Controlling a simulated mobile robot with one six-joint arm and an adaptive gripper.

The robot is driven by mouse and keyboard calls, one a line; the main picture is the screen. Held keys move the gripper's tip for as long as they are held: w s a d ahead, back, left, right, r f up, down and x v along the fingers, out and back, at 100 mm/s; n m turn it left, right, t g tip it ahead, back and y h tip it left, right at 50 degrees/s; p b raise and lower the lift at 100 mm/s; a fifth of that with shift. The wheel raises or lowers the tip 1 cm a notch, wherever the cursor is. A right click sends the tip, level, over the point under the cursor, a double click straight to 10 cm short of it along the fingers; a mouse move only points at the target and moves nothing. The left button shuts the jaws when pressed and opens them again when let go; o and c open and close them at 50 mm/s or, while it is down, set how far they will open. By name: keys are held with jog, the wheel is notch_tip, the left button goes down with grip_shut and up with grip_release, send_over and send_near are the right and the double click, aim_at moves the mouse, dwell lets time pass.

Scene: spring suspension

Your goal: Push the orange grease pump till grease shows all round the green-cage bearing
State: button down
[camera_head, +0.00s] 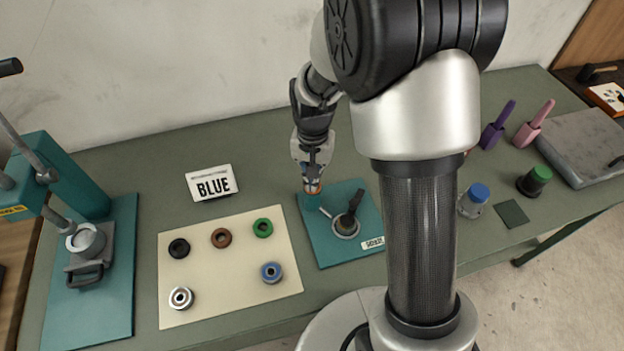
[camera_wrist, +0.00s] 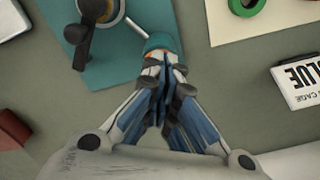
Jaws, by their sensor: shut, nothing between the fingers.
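My gripper (camera_head: 313,180) is shut and points down over the back left corner of the teal grease station. The orange pump (camera_head: 313,189) shows as a thin orange band at the fingertips, mostly hidden by them; I cannot tell whether they press on it. In the wrist view the shut fingers (camera_wrist: 160,85) meet beside a teal cylinder (camera_wrist: 161,42). The station's round metal cup (camera_head: 346,227) has a black lever over it, which hides much of its inside; no grease can be made out. A green ring-shaped bearing (camera_head: 263,228) lies on the cream mat.
The cream mat (camera_head: 205,265) also holds black, brown, blue and silver-coloured rings. A card reading BLUE (camera_head: 211,184) stands behind it. A teal press (camera_head: 63,182) is at left. A blue-capped jar (camera_head: 474,199) and green-topped pot (camera_head: 535,180) stand at right.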

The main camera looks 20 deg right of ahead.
notch_tip(320, 180, up, 9)
jog(key=p, duration=0.6)
jog(key=shift+f+p, duration=0.2)
jog(key=shift+p, duration=0.1)
jog(key=s+r+n+t+b, duration=0.2)
jog(key=s+r+n+b, duration=0.1)
jog(key=s+r, duration=0.6)
jog(key=s+r+n+t+b, duration=0.2)
jog(key=s+r+n+b, duration=0.1)
jog(key=s, duration=0.9)
jog(key=shift+s+r+t+b, duration=0.15)
jog(key=shift+s+t+b, duration=0.1)
jog(key=shift+t+b, duration=0.1)
dwell(1.4)
